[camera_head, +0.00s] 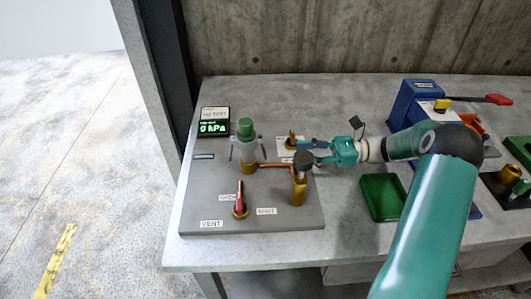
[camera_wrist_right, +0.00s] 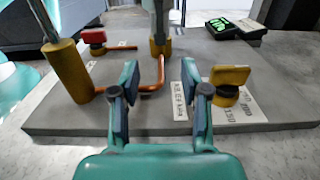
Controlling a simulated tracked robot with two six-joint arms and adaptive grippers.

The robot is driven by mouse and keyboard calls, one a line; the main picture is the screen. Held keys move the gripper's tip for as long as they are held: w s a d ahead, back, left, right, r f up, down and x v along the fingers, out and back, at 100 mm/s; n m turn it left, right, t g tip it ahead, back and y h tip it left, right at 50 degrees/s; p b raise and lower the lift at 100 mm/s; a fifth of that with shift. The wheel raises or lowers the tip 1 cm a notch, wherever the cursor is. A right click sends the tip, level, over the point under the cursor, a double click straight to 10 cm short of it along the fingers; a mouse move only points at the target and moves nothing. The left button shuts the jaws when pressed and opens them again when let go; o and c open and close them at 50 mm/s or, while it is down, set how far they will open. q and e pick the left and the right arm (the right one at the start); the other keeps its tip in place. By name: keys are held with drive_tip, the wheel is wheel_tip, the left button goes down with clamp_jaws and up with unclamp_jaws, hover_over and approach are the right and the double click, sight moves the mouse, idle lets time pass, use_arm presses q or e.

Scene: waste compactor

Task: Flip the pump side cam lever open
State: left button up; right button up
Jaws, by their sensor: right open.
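A green-capped coupling (camera_head: 246,130) stands on a brass base on the grey plate, with thin grey levers hanging at its left (camera_head: 231,150) and right (camera_head: 263,150) sides. I cannot tell which is the pump side cam lever. My right gripper (camera_head: 309,149) reaches in from the right, open and empty, a short gap right of the coupling and close to a yellow-handled valve (camera_head: 291,139). In the right wrist view, the open fingers (camera_wrist_right: 160,85) point toward the coupling's brass base (camera_wrist_right: 160,46). The valve's yellow handle (camera_wrist_right: 229,75) is just outside the right finger. My left gripper is not visible.
A brass post with a dark top (camera_head: 299,188) stands in front of my right gripper, beside a copper pipe (camera_head: 277,165). A red-handled valve (camera_head: 240,199) is at the plate's front. A display (camera_head: 213,127) reads 0 hPa. A green tray (camera_head: 383,198) lies right.

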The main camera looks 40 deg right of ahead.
sight(265, 152)
drive_tip(key=p+x, duration=0.1)
drive_tip(key=x, duration=1)
clamp_jaws()
